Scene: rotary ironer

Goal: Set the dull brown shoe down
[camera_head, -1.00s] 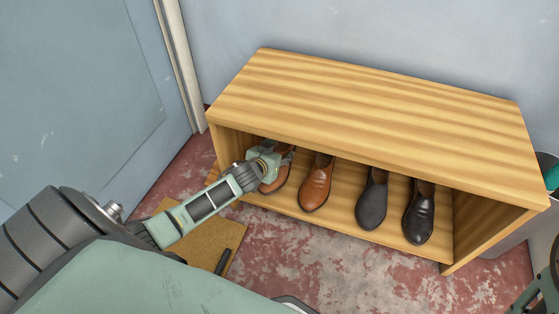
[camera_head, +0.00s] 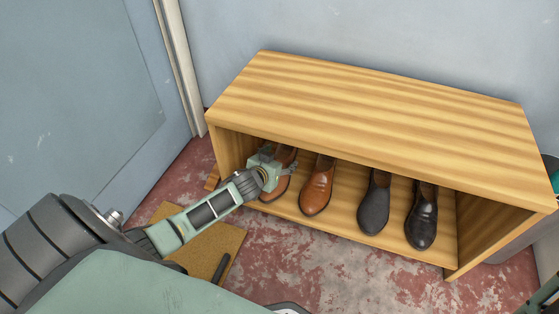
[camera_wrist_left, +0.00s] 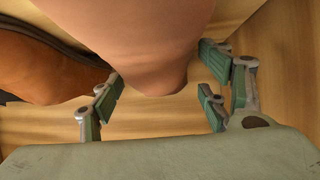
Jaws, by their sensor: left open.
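The dull brown shoe (camera_head: 281,187) is at the left end of the row inside the wooden shoe rack, partly hidden by my left gripper (camera_head: 280,167). It seems to rest on the rack's bottom board. In the left wrist view the smooth brown shoe (camera_wrist_left: 150,40) reaches down between the finger pads of the left gripper (camera_wrist_left: 160,90). The fingers are open, with a gap at its tip. A shinier brown shoe (camera_head: 317,186) stands just to the right; a brown shoe with a dark sole edge (camera_wrist_left: 45,70) shows at the left of the wrist view.
The wooden rack (camera_head: 380,110) has a low top board over the shoes. A dull dark shoe (camera_head: 374,203) and a shiny black shoe (camera_head: 421,217) stand further right. A tan mat (camera_head: 200,243) lies on the floor, and a bin (camera_head: 520,240) stands beyond the rack's right side.

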